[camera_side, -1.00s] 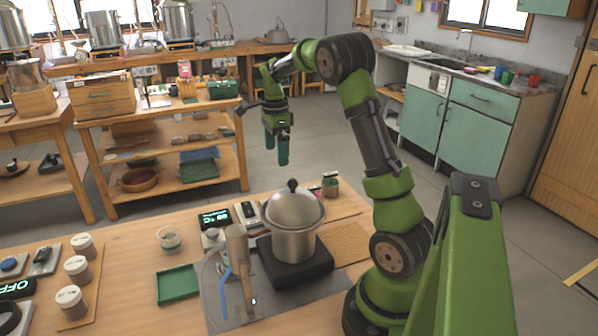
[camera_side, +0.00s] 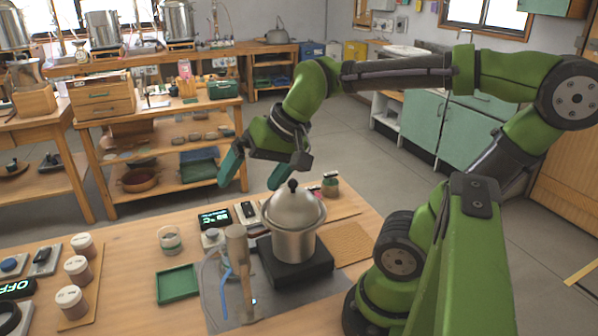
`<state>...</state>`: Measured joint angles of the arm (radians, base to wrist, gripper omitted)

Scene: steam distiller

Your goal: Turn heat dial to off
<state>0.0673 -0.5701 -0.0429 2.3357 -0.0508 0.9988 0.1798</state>
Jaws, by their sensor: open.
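My gripper (camera_side: 250,186) is open and empty, high above the back of the workbench, with its two green fingers spread and pointing down. It is up and left of the pot's lid knob and touches nothing that I can see. A black round knob (camera_side: 10,316) is at the lower left, partly cut off by the picture edge, below a display (camera_side: 16,288) reading "OFF". A small pale unit (camera_side: 211,237) with a round top stands left of the pot, in front of a lit display (camera_side: 214,218). I cannot tell which of these is the heat dial; no pointer is readable.
A lidded steel pot (camera_side: 293,225) stands on a black hotplate (camera_side: 295,266). Several lidded jars, a green tray (camera_side: 177,284) and a glass cup (camera_side: 170,240) are on the bench. The bench front is fairly clear.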

